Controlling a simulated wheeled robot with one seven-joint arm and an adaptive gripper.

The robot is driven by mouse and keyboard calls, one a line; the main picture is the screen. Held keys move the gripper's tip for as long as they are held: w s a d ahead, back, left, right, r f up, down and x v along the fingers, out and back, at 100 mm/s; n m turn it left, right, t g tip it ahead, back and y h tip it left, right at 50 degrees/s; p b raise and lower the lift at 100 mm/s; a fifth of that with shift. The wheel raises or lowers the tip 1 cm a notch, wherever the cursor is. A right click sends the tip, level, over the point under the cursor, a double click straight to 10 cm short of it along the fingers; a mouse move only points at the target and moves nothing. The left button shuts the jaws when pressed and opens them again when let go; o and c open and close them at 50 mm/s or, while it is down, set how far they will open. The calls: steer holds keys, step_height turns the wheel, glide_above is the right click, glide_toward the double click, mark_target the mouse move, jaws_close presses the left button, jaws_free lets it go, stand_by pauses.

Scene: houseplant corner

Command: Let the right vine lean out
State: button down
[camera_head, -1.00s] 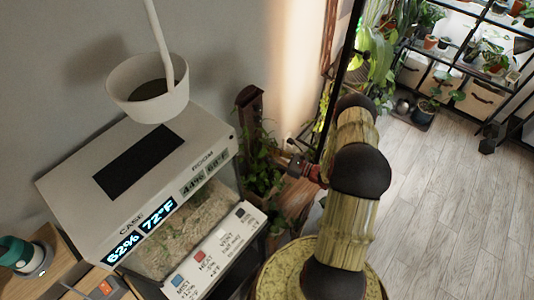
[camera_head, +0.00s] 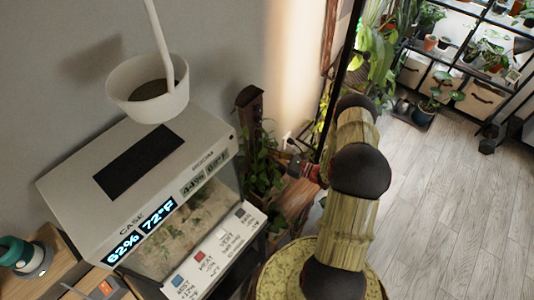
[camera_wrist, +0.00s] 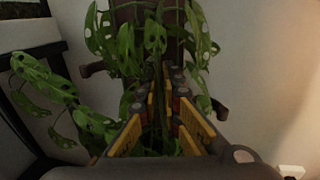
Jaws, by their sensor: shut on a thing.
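A leafy green vine with holed leaves (camera_wrist: 50,80) grows up a brown post (camera_head: 250,105) beside the display case. In the wrist view the vine's leaves hang around the post and its side pegs (camera_wrist: 98,69). My gripper (camera_wrist: 165,105) points at the post among the leaves, with its yellow-padded fingers close together. It is shut on a vine stem, mostly hidden between the fingers. In the head view my gripper (camera_head: 297,167) is at the right side of the vine's foliage (camera_head: 263,165). Leaves and my own arm hide the contact there.
A wooden box (camera_head: 292,205) is below my gripper. Plant shelves (camera_head: 470,50) stand at the back right. The floor (camera_head: 440,190) on the right is clear.

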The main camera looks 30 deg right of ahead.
steer(key=shift+d, duration=0.1)
steer(key=w+d+f+m+t+b, duration=0.1)
steer(key=w+d+f+m+b, duration=0.1)
steer(key=d+m+b, duration=0.1)
steer(key=w+d+f+m+t+b, duration=0.1)
steer(key=d+f+m+b, duration=0.1)
steer(key=d+m, duration=0.4)
steer(key=shift+w+d+f+b, duration=0.4)
steer(key=shift+d+b, duration=0.25)
steer(key=shift+b, duration=0.1)
steer(key=c, duration=2)
jaws_free()
steer(key=v, duration=1.2)
steer(key=shift+r, duration=0.1)
